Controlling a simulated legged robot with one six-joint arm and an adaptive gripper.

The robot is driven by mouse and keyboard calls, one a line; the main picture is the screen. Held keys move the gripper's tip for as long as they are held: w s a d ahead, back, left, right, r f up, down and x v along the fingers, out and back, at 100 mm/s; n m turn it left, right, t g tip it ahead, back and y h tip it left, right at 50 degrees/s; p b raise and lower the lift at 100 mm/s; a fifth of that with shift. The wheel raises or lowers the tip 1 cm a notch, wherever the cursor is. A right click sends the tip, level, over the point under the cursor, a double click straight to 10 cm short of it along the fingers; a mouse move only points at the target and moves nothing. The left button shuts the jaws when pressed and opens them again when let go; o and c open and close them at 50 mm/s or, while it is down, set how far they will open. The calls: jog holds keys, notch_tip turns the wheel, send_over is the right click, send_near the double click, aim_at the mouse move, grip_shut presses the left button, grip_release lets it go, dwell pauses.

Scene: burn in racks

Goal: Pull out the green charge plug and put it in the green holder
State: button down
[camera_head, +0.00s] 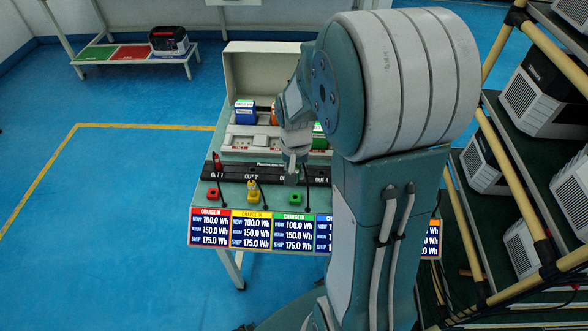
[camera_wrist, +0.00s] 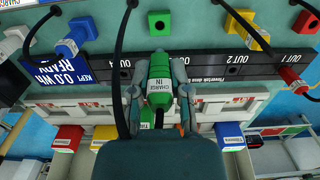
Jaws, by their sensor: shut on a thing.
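The green charge plug (camera_wrist: 160,72), labelled CHARGE IN, is between the two fingers of my gripper (camera_wrist: 158,92) in the wrist view. My gripper is shut on it. The plug is over the black outlet strip (camera_wrist: 205,66), left of the OUT 2 mark; I cannot tell whether its tip is still in the outlet. The green holder (camera_wrist: 160,23) is an empty-looking block with a dark hole, beyond the plug. In the head view the green holder (camera_head: 295,199) is on the bench's front part, and my gripper (camera_head: 292,170) is just behind it; the plug is hidden there.
A yellow plug (camera_head: 253,188) stands at the yellow holder. A red plug (camera_head: 217,160) stands at OUT 1, behind the red holder (camera_head: 212,194). Black cables hang around my gripper. Chargers with batteries (camera_head: 245,112) stand behind the strip. Racks (camera_head: 545,240) are at right.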

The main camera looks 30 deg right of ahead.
jog(key=shift+f, duration=2.6)
jog(key=shift+f, duration=1.15)
jog(key=c, duration=0.5)
grip_release()
notch_tip(320, 180, up, 12)
jog(key=shift+f, duration=0.1)
